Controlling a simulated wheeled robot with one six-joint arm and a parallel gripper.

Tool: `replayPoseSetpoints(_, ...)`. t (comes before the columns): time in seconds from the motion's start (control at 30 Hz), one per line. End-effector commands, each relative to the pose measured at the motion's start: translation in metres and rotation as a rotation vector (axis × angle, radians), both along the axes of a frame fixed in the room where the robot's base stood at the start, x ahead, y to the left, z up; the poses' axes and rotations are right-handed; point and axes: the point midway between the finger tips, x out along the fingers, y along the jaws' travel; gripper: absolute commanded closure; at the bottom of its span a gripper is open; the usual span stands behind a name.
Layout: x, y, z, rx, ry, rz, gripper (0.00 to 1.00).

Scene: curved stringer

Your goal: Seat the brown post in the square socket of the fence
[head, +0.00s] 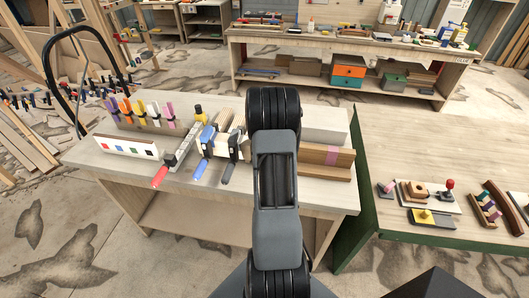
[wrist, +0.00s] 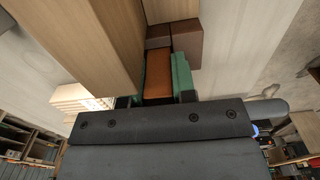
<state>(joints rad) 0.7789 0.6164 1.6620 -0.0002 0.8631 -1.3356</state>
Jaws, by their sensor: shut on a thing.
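In the wrist view my gripper (wrist: 160,72) is shut on an orange-brown block, which I take to be the brown post (wrist: 158,76). A teal finger shows along its right side; the left finger is mostly hidden. Darker brown pieces (wrist: 188,42) sit just beyond the block; I cannot tell whether they touch it. In the head view my arm hides the gripper and post. I cannot identify the fence or its square socket with certainty. A white strip with coloured squares (head: 126,147) lies at the workbench's front left.
The workbench (head: 190,195) carries clamps (head: 210,142) left of my arm and a brown beam with a purple band (head: 325,158) right of it. A large pale wooden piece (wrist: 75,40) crosses the wrist view's left. A green-edged table (head: 420,150) stands right, with several small parts.

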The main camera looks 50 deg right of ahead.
Motion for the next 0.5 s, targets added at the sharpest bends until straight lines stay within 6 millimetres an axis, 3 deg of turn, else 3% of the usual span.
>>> replayPoseSetpoints(0.3, 0.0000, 0.0000, -0.0043, 0.000, 0.000, 0.000, 0.98)
replayPoseSetpoints(0.33, 0.0000, 0.0000, -0.0041, 0.000, 0.000, 0.000, 0.74)
replayPoseSetpoints(0.5, 0.0000, 0.0000, -0.0030, 0.000, 0.000, 0.000, 0.58)
